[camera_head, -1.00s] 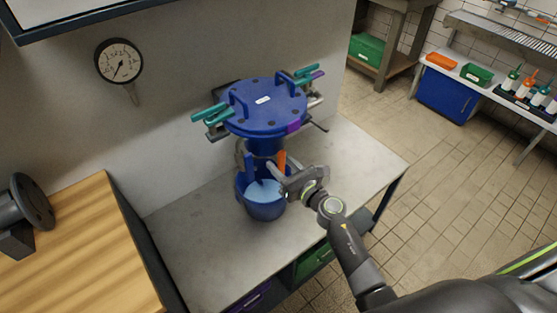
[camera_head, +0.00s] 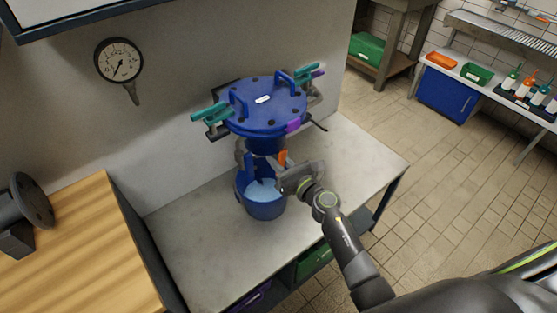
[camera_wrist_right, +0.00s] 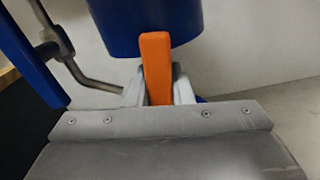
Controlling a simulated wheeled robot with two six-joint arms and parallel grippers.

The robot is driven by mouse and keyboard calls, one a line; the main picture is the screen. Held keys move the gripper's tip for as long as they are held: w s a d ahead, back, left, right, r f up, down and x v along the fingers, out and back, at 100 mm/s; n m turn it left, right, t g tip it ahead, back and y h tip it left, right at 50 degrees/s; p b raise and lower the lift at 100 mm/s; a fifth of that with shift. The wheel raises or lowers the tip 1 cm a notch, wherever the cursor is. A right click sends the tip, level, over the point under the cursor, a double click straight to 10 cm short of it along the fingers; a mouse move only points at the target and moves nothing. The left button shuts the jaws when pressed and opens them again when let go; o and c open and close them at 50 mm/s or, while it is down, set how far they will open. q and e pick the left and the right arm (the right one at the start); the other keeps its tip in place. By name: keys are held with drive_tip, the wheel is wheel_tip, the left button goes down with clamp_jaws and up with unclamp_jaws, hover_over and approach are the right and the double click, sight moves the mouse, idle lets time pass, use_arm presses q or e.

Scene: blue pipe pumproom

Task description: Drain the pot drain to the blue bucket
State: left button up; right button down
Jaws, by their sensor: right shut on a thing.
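The blue pot (camera_head: 266,106) with a bolted lid stands on a frame against the wall. The blue bucket (camera_head: 264,208) sits on the grey bench under it, with light blue liquid showing inside. An orange drain handle (camera_head: 283,156) sticks out below the pot. My right gripper (camera_head: 288,178) is beside the handle, above the bucket's right side. In the right wrist view the orange handle (camera_wrist_right: 157,68) stands between the two fingers, which are shut on it; the pot's underside (camera_wrist_right: 140,25) is just behind. My left gripper is not in view.
A pressure gauge (camera_head: 119,62) hangs on the wall. Teal clamp handles (camera_head: 210,112) stick out from the pot's lid. The bench top (camera_head: 200,260) is clear in front of the bucket. A wooden counter (camera_head: 75,250) stands at left.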

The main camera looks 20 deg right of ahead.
drive_tip(key=shift+m, duration=0.3)
drive_tip(key=m+p, duration=0.2)
drive_tip(key=m, duration=0.1)
drive_tip(key=shift+r+m, duration=0.1)
drive_tip(key=shift+m, duration=0.3)
drive_tip(key=m+p, duration=0.1)
drive_tip(key=m, duration=0.3)
drive_tip(key=shift+p, duration=0.35)
drive_tip(key=m+p, duration=0.2)
drive_tip(key=m, duration=0.3)
drive_tip(key=shift+m, duration=0.4)
drive_tip(key=shift+m+p, duration=0.95)
drive_tip(key=shift+m, duration=0.95)
drive_tip(key=c, duration=2.2)
unclamp_jaws()
drive_tip(key=c, duration=2.2)
unclamp_jaws()
drive_tip(key=c, duration=1.2)
unclamp_jaws()
drive_tip(key=shift+c, duration=0.2)
